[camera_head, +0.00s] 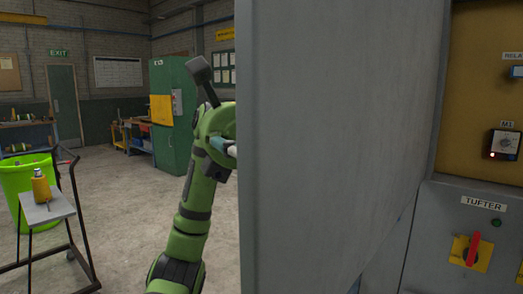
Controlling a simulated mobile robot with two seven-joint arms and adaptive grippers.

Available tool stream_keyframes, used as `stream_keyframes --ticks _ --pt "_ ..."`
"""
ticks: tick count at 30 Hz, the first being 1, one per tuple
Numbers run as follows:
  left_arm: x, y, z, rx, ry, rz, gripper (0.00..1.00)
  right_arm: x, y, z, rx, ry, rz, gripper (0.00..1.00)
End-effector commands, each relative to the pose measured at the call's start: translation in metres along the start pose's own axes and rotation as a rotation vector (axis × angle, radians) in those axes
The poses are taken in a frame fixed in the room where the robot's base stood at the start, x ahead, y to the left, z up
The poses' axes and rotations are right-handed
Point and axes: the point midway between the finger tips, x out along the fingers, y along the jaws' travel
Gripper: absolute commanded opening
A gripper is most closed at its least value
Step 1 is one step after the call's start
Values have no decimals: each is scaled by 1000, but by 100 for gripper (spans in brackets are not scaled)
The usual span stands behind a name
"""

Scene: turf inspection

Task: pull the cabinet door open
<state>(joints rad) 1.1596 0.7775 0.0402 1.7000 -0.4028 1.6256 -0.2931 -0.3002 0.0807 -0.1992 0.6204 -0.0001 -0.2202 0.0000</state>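The grey cabinet door (335,130) stands swung out towards me and fills the middle of the view as a large plain panel. Its near vertical edge is at the left, and the cabinet (480,190) is at the right. My green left arm rises from the bottom left to that edge. Part of my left gripper (230,149) shows at the edge; the rest is hidden behind the door. Whether its fingers are open or touch the door cannot be seen. No handle shows on the visible face. My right gripper is not in view.
The cabinet carries a yellow panel with an M1 dial (503,144) and a red switch (472,250) under a TUFTER label. A small cart (48,209) and a bright green bin (25,180) stand at left. A green locker (172,115) stands behind. Bare floor lies between.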

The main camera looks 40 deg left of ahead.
Motion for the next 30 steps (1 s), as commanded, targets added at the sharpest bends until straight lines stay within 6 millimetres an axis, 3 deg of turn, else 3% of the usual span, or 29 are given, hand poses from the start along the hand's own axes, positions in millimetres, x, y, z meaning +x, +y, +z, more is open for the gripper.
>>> stream_keyframes --ticks 12,27,30 --pt "-7 0 0 -1 1 0 29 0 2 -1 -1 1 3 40" --pt "-94 0 1 0 0 1 29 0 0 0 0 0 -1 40" --pt "-99 1 1 -7 12 -5 29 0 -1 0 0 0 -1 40"
